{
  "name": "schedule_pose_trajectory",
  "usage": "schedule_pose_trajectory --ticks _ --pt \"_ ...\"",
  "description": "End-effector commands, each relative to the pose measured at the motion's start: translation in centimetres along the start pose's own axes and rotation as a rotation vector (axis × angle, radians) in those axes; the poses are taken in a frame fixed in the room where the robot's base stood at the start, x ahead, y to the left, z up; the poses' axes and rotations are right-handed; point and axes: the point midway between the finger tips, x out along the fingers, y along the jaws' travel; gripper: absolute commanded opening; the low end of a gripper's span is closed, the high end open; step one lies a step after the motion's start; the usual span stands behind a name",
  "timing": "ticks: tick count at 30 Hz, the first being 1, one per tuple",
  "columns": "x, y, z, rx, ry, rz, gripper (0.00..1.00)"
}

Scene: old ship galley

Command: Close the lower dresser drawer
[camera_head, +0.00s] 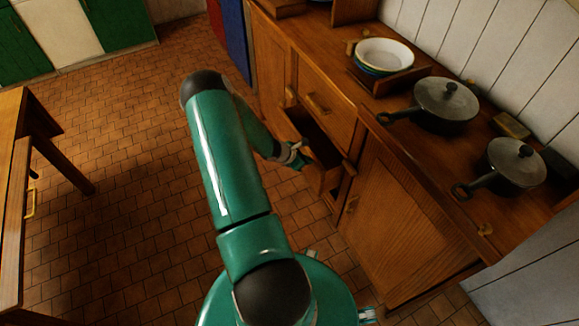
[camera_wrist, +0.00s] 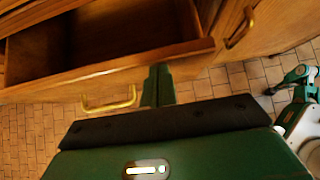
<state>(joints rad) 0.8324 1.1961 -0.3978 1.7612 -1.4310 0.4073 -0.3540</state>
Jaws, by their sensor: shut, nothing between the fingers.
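The lower dresser drawer (camera_head: 325,178) is pulled out of the wooden dresser (camera_head: 385,200), below a shut upper drawer (camera_head: 322,103). In the wrist view the open drawer (camera_wrist: 130,35) shows a bare interior, and its brass handle (camera_wrist: 109,103) is on the front face. My gripper (camera_head: 300,160) is at the drawer's front in the head view. In the wrist view my gripper (camera_wrist: 157,80) has its fingers together, at the front panel just right of the handle. Nothing shows between the fingers. I cannot tell whether they touch the panel.
Lidded pans (camera_head: 445,103) and a stack of bowls (camera_head: 384,54) stand on the dresser top. A wooden table (camera_head: 22,150) stands at the left. The tiled floor (camera_head: 120,200) between is clear.

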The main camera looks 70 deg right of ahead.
Motion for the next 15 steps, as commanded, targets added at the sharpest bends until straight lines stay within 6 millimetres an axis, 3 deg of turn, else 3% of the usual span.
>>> schedule_pose_trajectory --ticks 6,15 --pt "3.3 -0.1 3.3 0.001 -0.001 -0.001 0.0" --pt "4.8 0.0 4.7 0.0 0.0 0.0 0.0"
